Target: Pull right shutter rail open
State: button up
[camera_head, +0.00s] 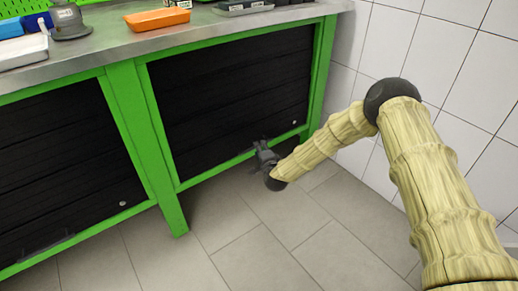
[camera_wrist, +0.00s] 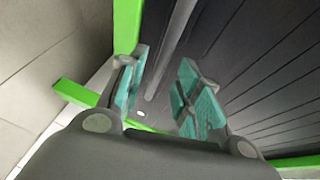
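The right shutter (camera_head: 225,95) is a dark slatted panel in a green frame, and it is down. My gripper (camera_head: 264,154) is at its lower edge, right of the middle, and hides part of that edge. In the wrist view my gripper (camera_wrist: 163,88) has its two teal-padded fingers spread apart. A thin grey rail (camera_wrist: 172,50) runs along the dark shutter and appears between the fingers. I see no clear contact between the pads and the rail. A small round light spot (camera_wrist: 140,113) shows on the shutter near the fingers.
The left shutter (camera_head: 60,165) is also down, with a dark handle (camera_head: 46,246) at its bottom. A green post (camera_head: 145,150) stands between the shutters. The metal worktop (camera_head: 205,29) above holds an orange tray (camera_head: 157,19). A white tiled wall is at right; the floor in front is clear.

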aim_at(254, 140)
jog(key=shift+b+x, duration=0.5)
jog(key=shift+x, duration=1.45)
grip_shut()
